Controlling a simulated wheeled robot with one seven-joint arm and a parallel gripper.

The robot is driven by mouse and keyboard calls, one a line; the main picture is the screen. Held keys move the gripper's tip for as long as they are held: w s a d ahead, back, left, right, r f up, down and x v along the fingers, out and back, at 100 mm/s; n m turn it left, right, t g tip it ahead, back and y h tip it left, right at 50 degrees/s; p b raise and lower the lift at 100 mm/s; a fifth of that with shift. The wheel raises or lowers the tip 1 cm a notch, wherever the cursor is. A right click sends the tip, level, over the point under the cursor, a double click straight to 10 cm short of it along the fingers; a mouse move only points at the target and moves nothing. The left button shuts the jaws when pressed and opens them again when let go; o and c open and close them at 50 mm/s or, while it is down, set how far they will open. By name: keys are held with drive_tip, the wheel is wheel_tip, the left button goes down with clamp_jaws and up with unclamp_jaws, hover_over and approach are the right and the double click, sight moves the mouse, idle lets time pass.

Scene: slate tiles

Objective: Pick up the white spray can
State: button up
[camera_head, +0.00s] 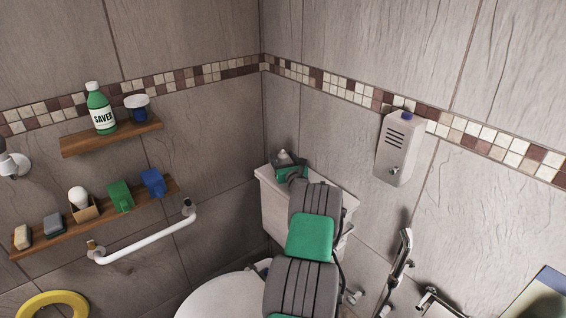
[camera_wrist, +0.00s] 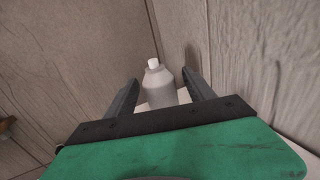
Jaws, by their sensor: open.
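The white spray can (camera_wrist: 158,86) stands upright in the wrist view, with a paler cap on top. My gripper (camera_wrist: 160,79) is open, with one dark finger on each side of the can and visible room at least on the left. Whether the right finger touches it, I cannot tell. In the head view my arm reaches over the white toilet tank (camera_head: 271,205), and my gripper (camera_head: 289,166) is at its far end by the corner. Only a small pale top of the can (camera_head: 283,154) seems to show there; the rest is hidden behind my gripper.
Tiled walls stand close behind and right of the can. A dispenser (camera_head: 400,148) hangs on the right wall. Two wooden shelves, the upper one (camera_head: 85,142) with a green bottle (camera_head: 100,110), and a white grab bar (camera_head: 145,243) are at left. The toilet lid (camera_head: 215,299) is below.

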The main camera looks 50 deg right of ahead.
drive_tip(key=shift+c, duration=0.2)
clamp_jaws()
idle(0.4)
drive_tip(key=shift+r, duration=0.15)
